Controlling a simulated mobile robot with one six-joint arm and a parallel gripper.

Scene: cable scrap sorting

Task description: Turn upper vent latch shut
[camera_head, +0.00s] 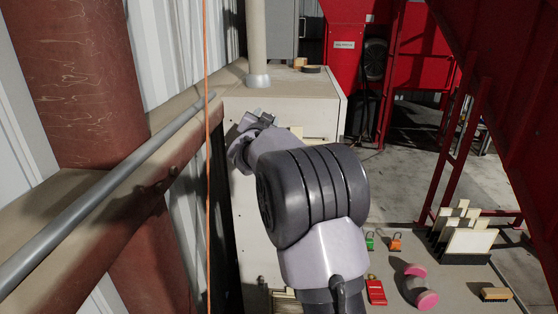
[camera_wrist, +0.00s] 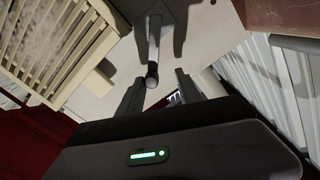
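In the wrist view a grey latch handle (camera_wrist: 153,48) with a round end sticks out from a pale panel (camera_wrist: 208,35). A cream louvred vent (camera_wrist: 62,42) is to its left. My gripper (camera_wrist: 160,77) is open, its two dark fingers apart on either side of the handle's round end. I cannot tell whether either finger touches it. In the head view my gripper (camera_head: 258,119) is at the front of the cream cabinet (camera_head: 300,112), and my arm hides most of that face. The latch cannot be made out there.
A grey pipe (camera_head: 110,180) and an orange cable (camera_head: 207,150) run along the left. A bench at lower right holds small padlocks, a red block (camera_head: 375,291), a pink-ended roll (camera_head: 420,287), a brush (camera_head: 496,294) and a rack of panels (camera_head: 467,240). Floor beyond it is open.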

